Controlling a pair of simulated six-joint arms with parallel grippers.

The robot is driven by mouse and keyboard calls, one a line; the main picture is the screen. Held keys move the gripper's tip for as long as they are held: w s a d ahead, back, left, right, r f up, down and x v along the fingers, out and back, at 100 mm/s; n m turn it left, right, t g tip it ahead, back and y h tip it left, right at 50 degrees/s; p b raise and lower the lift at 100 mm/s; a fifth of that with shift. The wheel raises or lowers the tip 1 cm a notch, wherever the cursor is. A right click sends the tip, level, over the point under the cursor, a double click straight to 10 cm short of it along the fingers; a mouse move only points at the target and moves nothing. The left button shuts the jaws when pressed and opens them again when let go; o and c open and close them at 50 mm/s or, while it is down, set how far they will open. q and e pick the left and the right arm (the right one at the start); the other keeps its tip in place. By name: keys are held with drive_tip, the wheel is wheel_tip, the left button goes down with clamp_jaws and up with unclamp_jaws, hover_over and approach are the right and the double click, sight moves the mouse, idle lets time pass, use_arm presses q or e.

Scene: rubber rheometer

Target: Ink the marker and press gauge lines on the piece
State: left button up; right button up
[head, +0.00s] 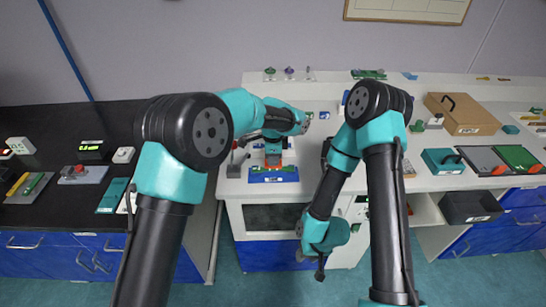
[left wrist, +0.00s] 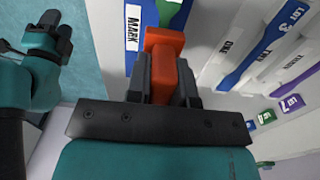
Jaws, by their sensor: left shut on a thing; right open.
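My left gripper (head: 272,148) is shut on an orange-red block-like marker (left wrist: 165,48), held between its dark fingers in the left wrist view. In the head view the marker (head: 273,159) is over or at a blue plate (head: 258,179) on the white bench; I cannot tell if it touches. A green piece (left wrist: 172,12) shows on the blue plate beside a "MARK" label (left wrist: 133,27), partly hidden by the marker. My right gripper (head: 320,272) hangs low in front of the bench, open and away from the piece.
Blue and purple strips (left wrist: 270,42) with lot labels lie to the right in the left wrist view. A cardboard box (head: 462,113), a teal box (head: 443,161) and a dark bin (head: 470,207) stand at the right. A black counter (head: 60,125) is at the left.

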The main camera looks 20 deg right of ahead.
use_arm(q)
drive_tip(key=shift+f, duration=0.55)
idle(1.4)
drive_tip(key=shift+r, duration=3.55)
drive_tip(key=shift+w, duration=0.1)
